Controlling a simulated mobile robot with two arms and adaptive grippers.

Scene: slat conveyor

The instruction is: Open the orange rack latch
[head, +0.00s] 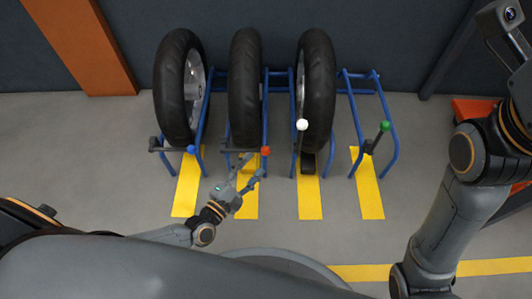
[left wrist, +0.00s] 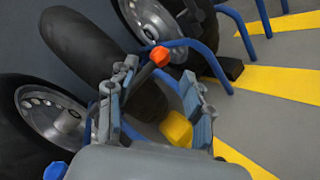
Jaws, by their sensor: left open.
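The orange rack latch (head: 265,151) is a dark lever with an orange knob, lying roughly level across the front of the second tyre (head: 244,90) in the blue rack. My left gripper (head: 251,172) is open just in front of the knob, its fingers pointing toward it. In the left wrist view the orange knob (left wrist: 159,56) and its dark lever show beyond and between the two open fingers (left wrist: 158,105); I cannot tell whether either touches. My right arm (head: 447,225) rises at the right edge; its hand is only partly in frame and its jaw state is unclear.
Neighbouring latches have a blue knob (head: 191,149) at left, a white knob (head: 302,125) and a green knob (head: 385,126) at right. The fourth bay (head: 363,92) is empty. Yellow floor strips (head: 309,198) run before the bays; the floor in front is clear.

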